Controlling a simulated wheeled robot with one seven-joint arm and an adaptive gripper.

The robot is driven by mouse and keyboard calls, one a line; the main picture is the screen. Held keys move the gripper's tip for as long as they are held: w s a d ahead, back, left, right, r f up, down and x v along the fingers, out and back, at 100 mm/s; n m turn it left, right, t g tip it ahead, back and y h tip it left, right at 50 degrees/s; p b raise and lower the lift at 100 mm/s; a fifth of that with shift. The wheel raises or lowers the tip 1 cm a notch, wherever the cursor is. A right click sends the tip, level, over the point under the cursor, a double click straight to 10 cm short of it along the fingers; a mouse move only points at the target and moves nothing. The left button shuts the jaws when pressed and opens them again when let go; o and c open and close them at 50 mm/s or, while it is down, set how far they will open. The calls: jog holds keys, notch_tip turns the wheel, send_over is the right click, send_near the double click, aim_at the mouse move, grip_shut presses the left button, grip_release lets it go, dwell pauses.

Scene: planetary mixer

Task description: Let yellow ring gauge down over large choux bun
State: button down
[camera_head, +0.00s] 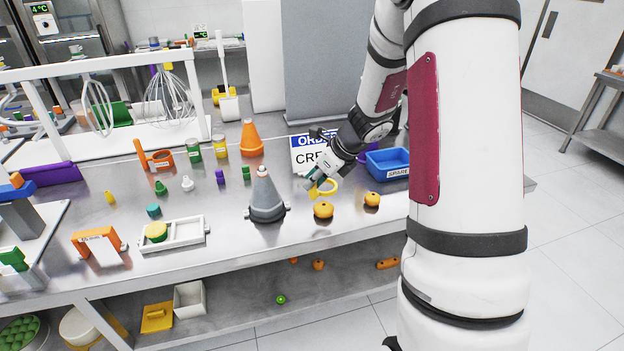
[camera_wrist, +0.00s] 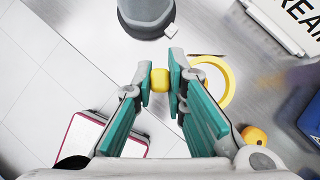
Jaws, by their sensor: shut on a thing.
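The yellow ring gauge (camera_head: 335,186) is held by my gripper (camera_head: 313,187) above the steel table. The large choux bun (camera_head: 323,211) sits on the table, just below and nearer than the ring in the head view. The ring and bun look apart; exact alignment cannot be told.
A smaller bun (camera_head: 372,199) sits to the right; it also shows in the wrist view (camera_wrist: 255,135). A grey cone (camera_head: 266,195) stands to the left. The order sign (camera_head: 306,153) and blue bin (camera_head: 388,163) stand behind. Table front is clear near the large bun.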

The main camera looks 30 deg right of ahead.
aim_at(315, 199)
jog(key=shift+f+b, duration=2.2)
jog(key=shift+f, duration=0.35)
jog(key=shift+f+b, duration=0.9)
dwell(4.0)
